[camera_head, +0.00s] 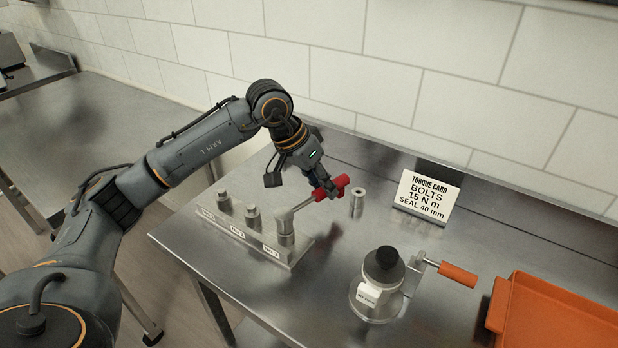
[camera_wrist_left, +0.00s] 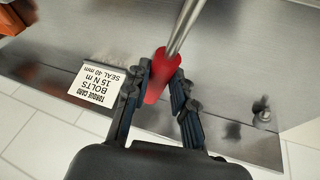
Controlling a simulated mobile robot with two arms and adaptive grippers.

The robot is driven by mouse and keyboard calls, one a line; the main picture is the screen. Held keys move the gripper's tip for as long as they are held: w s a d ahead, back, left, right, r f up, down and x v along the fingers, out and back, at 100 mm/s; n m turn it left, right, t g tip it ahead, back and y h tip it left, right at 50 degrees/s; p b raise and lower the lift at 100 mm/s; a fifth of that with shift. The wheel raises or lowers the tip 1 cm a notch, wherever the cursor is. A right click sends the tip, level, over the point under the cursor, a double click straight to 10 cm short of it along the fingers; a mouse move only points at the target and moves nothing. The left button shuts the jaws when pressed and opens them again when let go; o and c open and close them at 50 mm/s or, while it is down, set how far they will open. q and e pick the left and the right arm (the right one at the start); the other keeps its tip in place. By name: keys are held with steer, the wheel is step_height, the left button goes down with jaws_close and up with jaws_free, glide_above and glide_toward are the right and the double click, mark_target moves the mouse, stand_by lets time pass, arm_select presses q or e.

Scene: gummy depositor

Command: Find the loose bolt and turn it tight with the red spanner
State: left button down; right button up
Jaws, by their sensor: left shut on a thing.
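My left gripper (camera_head: 322,184) is shut on the red handle of the spanner (camera_head: 340,187). The wrist view shows the red handle (camera_wrist_left: 160,80) between the two fingers (camera_wrist_left: 160,88), with the metal shaft running away from them. In the head view the shaft slants down left to the right-hand bolt post (camera_head: 286,238) on a metal block (camera_head: 272,256). The spanner's head appears to be at the top of that post; I cannot tell whether it is seated. Two more bolts, the left one (camera_head: 223,203) and the middle one (camera_head: 253,218), stand upright on the block. My right gripper is out of view.
A small metal cylinder (camera_head: 357,203) stands right of the gripper. A torque card (camera_head: 427,198) reads bolts 15 N m, seal 40 mm. A black-topped device (camera_head: 377,300) with an orange crank handle (camera_head: 457,274) and an orange tray (camera_head: 550,320) are at front right.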

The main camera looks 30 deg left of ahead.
arm_select(q)
steer(key=shift+s+d+m+g, duration=0.2)
steer(key=shift+d+m+g, duration=0.1)
steer(key=shift+d+m, duration=0.35)
steer(key=shift+a, duration=0.1)
steer(key=shift+r, duration=0.1)
steer(key=shift+r+p, duration=0.5)
steer(key=shift+r, duration=0.65)
steer(key=s+a+n+y, duration=0.2)
steer(key=a+n+y, duration=0.1)
steer(key=a+n, duration=0.3)
steer(key=s+a+n+t+y, duration=0.1)
steer(key=s+a+n+y, duration=0.1)
steer(key=a+n, duration=0.5)
steer(key=n+y, duration=0.1)
steer(key=n, duration=0.3)
steer(key=shift+s+a+y, duration=0.15)
steer(key=shift+s+y, duration=0.05)
steer(key=shift+y, duration=0.1)
